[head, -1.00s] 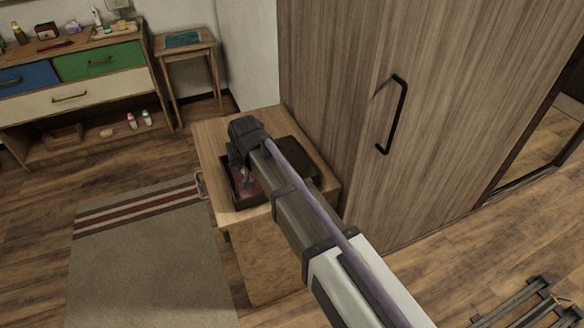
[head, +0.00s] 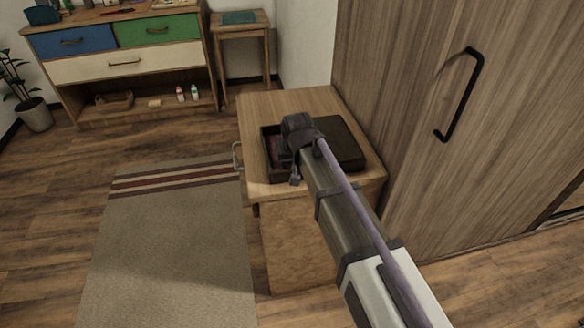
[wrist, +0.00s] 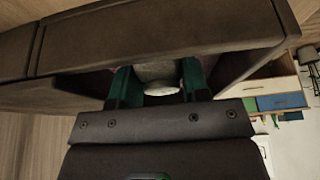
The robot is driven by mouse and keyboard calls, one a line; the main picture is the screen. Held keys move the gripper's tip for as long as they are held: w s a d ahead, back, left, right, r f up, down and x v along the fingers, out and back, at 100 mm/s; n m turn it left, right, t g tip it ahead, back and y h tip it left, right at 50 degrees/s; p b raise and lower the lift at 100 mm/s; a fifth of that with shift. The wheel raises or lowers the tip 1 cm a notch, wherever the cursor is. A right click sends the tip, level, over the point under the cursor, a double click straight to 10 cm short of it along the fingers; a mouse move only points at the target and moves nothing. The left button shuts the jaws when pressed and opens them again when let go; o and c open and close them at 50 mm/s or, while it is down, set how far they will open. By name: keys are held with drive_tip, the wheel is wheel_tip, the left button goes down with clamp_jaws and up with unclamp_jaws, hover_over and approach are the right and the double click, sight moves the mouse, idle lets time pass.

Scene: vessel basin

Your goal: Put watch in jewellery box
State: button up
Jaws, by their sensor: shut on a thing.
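The jewellery box (head: 341,143) is dark brown and stands open on a small wooden cabinet. Its reddish inside shows left of my gripper. In the head view my gripper (head: 295,178) is over the box's front part, and my arm hides some of the box. In the wrist view the green fingers of my gripper (wrist: 160,88) are shut on a pale, rounded thing, apparently the watch (wrist: 158,72). Most of it is hidden between the fingers. The dark brown box (wrist: 160,28) fills the upper wrist view, close to the fingers; I cannot tell whether they touch it.
The wooden cabinet (head: 285,100) has a metal handle on its left side. A tall wardrobe (head: 400,100) stands close on the right. A drawer chest (head: 75,68) and a small side table (head: 258,32) are behind. A striped rug (head: 175,240) lies on the floor at left.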

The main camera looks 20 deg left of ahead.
drive_tip(key=shift+p, duration=0.3)
drive_tip(key=shift+f, duration=0.25)
drive_tip(key=o, duration=1)
drive_tip(key=shift+r, duration=0.1)
drive_tip(key=shift+c, duration=0.2)
drive_tip(key=shift+r, duration=0.3)
drive_tip(key=p+v, duration=1.1)
drive_tip(key=shift+s+r, duration=0.2)
drive_tip(key=shift+r, duration=0.1)
